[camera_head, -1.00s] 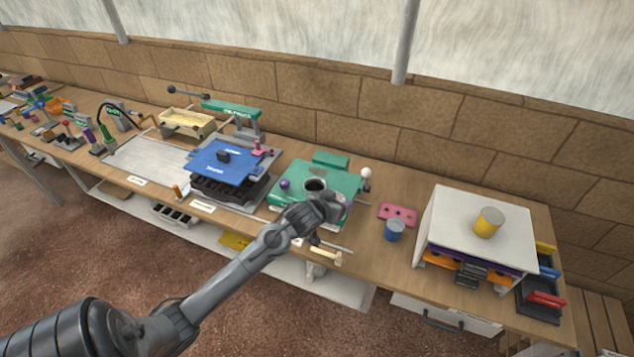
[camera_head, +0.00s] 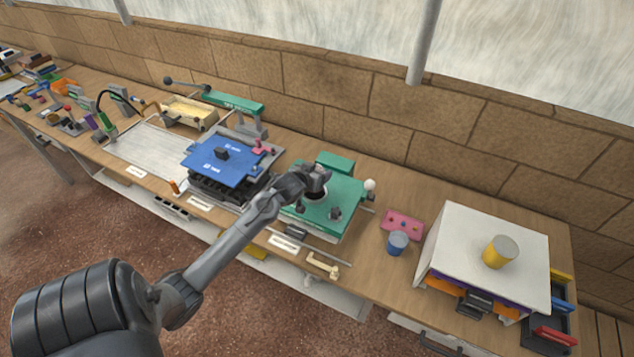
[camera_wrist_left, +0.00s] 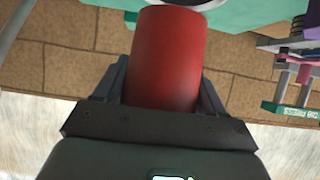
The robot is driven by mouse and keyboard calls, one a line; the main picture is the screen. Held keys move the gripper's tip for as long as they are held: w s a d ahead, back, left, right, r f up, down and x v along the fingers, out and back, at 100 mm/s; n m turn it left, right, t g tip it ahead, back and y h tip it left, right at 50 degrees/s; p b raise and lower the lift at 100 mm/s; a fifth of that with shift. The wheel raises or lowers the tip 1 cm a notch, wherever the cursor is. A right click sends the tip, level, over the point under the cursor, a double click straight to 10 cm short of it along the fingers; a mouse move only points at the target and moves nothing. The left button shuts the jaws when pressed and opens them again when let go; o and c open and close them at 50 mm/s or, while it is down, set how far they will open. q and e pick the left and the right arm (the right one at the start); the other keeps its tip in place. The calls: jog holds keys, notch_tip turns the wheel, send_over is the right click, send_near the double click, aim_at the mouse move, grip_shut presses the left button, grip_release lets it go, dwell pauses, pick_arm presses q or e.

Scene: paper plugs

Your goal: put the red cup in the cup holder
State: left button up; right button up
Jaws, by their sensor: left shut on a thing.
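My left gripper (camera_head: 318,178) is over the green machine, close to its round dark opening with a pale rim (camera_head: 316,194). In the left wrist view the gripper (camera_wrist_left: 163,100) is shut on the red cup (camera_wrist_left: 168,55), a plain red cylinder between its fingers. The cup is hidden behind the gripper in the head view. Part of a pale ring on a green surface (camera_wrist_left: 240,15) shows beyond the cup's end in the wrist view. I cannot tell for sure which thing is the cup holder, or whether the cup touches the ring. My right gripper is not in view.
The green machine (camera_head: 335,205) has knobs on top. A blue press (camera_head: 225,160) stands to its left. A pink plate (camera_head: 402,225) and a blue cup (camera_head: 397,243) are to its right. A yellow cup (camera_head: 500,252) stands on a white box (camera_head: 455,235). A brick wall is behind.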

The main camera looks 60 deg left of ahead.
pick_arm(q)
jog(key=shift+f, duration=2.15)
jog(key=shift+f, duration=0.2)
jog(key=o, duration=1)
jog(key=shift+o, duration=0.2)
jog(key=shift+r, duration=0.1)
